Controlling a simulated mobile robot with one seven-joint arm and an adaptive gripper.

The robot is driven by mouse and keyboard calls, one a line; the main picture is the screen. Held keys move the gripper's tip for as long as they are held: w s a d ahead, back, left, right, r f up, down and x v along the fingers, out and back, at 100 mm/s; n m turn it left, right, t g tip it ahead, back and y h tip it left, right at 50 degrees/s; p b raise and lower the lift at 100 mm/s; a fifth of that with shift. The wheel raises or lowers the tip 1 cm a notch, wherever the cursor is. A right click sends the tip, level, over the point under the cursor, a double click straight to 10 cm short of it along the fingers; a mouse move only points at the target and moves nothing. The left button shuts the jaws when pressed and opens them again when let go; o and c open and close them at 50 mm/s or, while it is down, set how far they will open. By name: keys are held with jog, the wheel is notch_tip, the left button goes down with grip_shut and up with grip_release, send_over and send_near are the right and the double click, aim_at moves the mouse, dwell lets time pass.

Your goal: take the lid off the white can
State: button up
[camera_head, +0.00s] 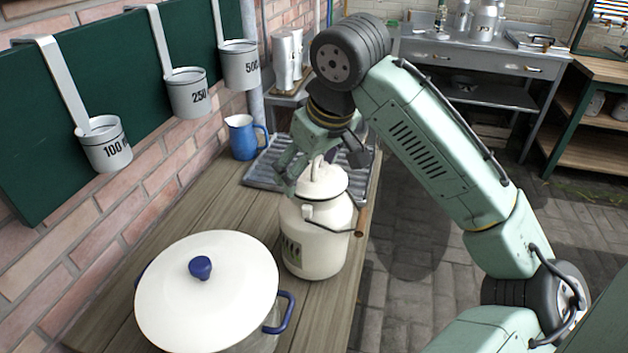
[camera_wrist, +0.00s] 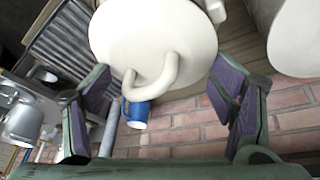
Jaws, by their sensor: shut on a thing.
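The white can (camera_head: 318,245) is a cream milk can with a label and a wire bail handle. It stands upright on the wooden counter. Its domed lid (camera_head: 322,183) with a loop handle sits at the can's mouth; I cannot tell whether any gap lies beneath it. My gripper (camera_head: 318,172) is above the can, pointing down, with its fingers on either side of the lid, shut on it. In the wrist view, the lid (camera_wrist: 150,38) and its loop handle lie between the purple-padded fingers of my gripper (camera_wrist: 160,80). The exact contact spots are unclear.
A large white pot (camera_head: 205,295) with blue handles stands in front on the counter (camera_head: 190,210). A blue jug (camera_head: 243,138) and a ribbed metal drainer (camera_head: 262,172) are behind the can. Measuring cups (camera_head: 188,95) hang at the left wall. Open floor lies right of the counter.

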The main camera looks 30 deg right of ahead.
jog(key=shift+s+f, duration=0.1)
jog(key=shift+f, duration=0.1)
jog(key=c, duration=0.4)
jog(key=shift+r, duration=0.1)
